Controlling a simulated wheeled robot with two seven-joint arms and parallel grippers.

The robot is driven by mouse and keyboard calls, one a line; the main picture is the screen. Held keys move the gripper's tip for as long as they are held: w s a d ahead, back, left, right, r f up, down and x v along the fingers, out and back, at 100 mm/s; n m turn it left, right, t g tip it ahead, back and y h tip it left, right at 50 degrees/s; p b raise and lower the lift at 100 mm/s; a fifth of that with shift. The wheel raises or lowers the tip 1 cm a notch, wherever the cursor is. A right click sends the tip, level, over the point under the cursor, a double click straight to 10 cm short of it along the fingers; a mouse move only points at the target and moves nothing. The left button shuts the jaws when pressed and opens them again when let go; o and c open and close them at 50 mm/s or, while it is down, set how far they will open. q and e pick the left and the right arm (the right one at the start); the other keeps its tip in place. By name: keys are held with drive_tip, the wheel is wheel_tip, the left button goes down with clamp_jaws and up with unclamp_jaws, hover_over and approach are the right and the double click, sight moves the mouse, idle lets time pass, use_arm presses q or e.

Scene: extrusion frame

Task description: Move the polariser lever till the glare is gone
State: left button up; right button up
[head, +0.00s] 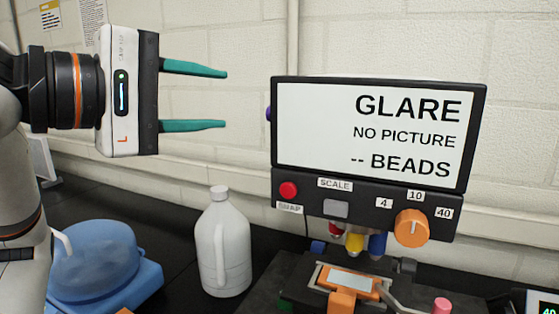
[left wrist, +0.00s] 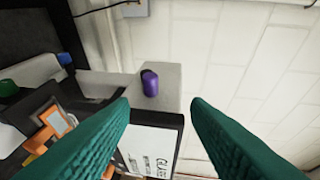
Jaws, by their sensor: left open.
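The screen (head: 315,130) in the head view reads "GLARE", "NO PICTURE" and "-- BEADS". A small purple knob (head: 268,113) sticks out at its left edge, mostly hidden there; it may be the polariser lever. In the left wrist view the purple knob (left wrist: 150,83) stands on a pale grey side face of the unit, beyond the fingertips and between them. My left gripper (head: 225,99) is open and empty, left of the screen, pointing right, with a gap to the knob. Its green fingers (left wrist: 158,105) also show in the left wrist view. My right gripper is not in view.
Below the screen are a red button (head: 288,190), a grey scale switch (head: 336,209) and an orange dial (head: 411,228). An orange slide holder (head: 378,290) sits under coloured lenses. A white jug (head: 222,245) and a blue lidded container (head: 95,262) stand on the dark bench.

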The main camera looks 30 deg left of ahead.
use_arm(q)
drive_tip(key=x, duration=0.4)
drive_tip(key=f+p+x, duration=0.1)
drive_tip(key=x, duration=0.3)
drive_tip(key=p+x, duration=0.1)
drive_tip(key=x, duration=0.3)
drive_tip(key=shift+d+f, duration=0.1)
drive_tip(key=shift+f, duration=0.2)
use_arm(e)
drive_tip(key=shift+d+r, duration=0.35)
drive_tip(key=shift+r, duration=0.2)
use_arm(q)
drive_tip(key=shift+c, duration=0.5)
clamp_jaws()
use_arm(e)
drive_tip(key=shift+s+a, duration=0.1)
